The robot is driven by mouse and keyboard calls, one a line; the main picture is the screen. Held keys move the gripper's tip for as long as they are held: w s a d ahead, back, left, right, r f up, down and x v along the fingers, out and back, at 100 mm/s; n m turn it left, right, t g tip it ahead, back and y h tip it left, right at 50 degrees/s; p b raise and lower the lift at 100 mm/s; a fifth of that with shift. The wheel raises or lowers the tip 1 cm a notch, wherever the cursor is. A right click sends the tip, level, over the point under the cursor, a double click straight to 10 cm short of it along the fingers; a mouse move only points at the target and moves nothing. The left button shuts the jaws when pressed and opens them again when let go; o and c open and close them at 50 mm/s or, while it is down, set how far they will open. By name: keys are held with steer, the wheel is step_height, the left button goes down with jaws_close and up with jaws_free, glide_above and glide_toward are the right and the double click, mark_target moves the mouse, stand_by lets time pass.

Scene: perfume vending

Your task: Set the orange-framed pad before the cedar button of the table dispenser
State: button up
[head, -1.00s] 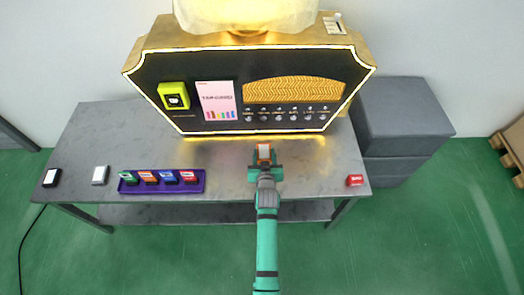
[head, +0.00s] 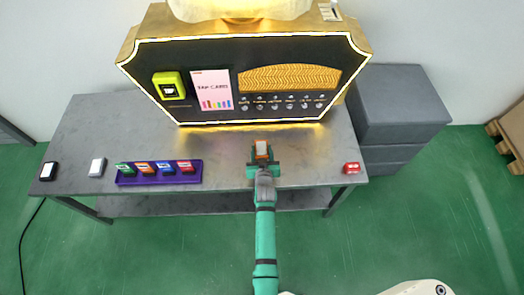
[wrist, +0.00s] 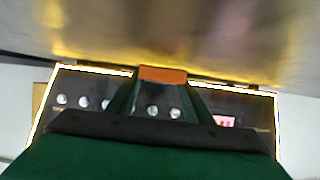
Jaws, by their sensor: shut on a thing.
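The orange-framed pad (head: 262,149), with a pale face, is held between the fingers of my gripper (head: 262,163), over the front part of the table. In the wrist view its orange edge (wrist: 162,74) shows between the fingertips. The table dispenser (head: 180,52) has a black front with a lit border and stands behind the pad, with a gap of table between. Its row of small round buttons (head: 275,107) is on the right part of the front. Their labels are too small to read, so I cannot tell which is cedar.
A purple tray (head: 128,181) with several coloured items sits on the table (head: 225,165) at left. A white-framed pad (head: 97,167), a black-framed pad (head: 48,171) and a red item (head: 351,168) lie near the front edge. A grey box (head: 400,105) stands at right.

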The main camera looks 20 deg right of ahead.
steer(key=shift+f, duration=0.55)
steer(key=o, duration=1.1)
steer(key=shift+s, duration=0.1)
steer(key=v, duration=1)
steer(key=shift+s+r, duration=0.15)
steer(key=shift+s, duration=0.15)
